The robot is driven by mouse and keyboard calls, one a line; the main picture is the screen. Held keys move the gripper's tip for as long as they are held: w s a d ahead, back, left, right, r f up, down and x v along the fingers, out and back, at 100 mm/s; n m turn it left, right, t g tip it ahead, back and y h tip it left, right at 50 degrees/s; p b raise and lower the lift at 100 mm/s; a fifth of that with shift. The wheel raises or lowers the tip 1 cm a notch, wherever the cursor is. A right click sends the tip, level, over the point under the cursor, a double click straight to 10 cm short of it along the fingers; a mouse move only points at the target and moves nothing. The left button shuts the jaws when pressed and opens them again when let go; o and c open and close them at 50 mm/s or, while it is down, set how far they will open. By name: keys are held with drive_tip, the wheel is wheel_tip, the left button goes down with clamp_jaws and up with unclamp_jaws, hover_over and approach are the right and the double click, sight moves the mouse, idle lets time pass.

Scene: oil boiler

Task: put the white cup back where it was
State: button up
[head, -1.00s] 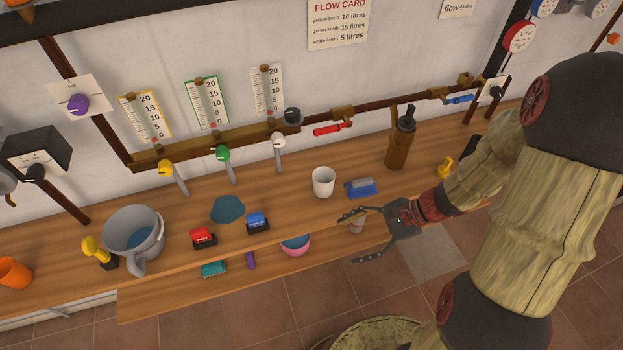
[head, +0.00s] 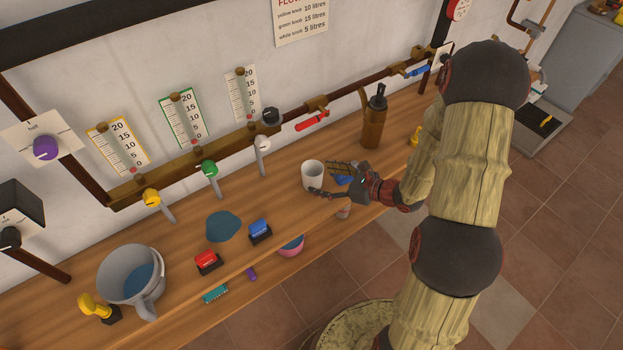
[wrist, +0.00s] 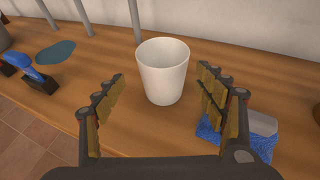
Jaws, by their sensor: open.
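In the wrist view my gripper (wrist: 160,92) has one finger on each side of the cup's near part, with visible gaps. The fingers do not grip it.
A blue brush or sponge (wrist: 230,140) lies by my right finger. A brown oil can (head: 373,120) stands farther right.

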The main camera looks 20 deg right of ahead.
sight(305, 173)
drive_tip(key=b+x, duration=0.1)
drive_tip(key=x, duration=0.4)
drive_tip(key=shift+w+d+b, duration=0.15)
drive_tip(key=shift+w+b, duration=0.1)
drive_tip(key=shift+b, duration=0.15)
drive_tip(key=shift+r, duration=0.1)
drive_tip(key=c, duration=1.4)
drive_tip(key=shift+r, duration=0.15)
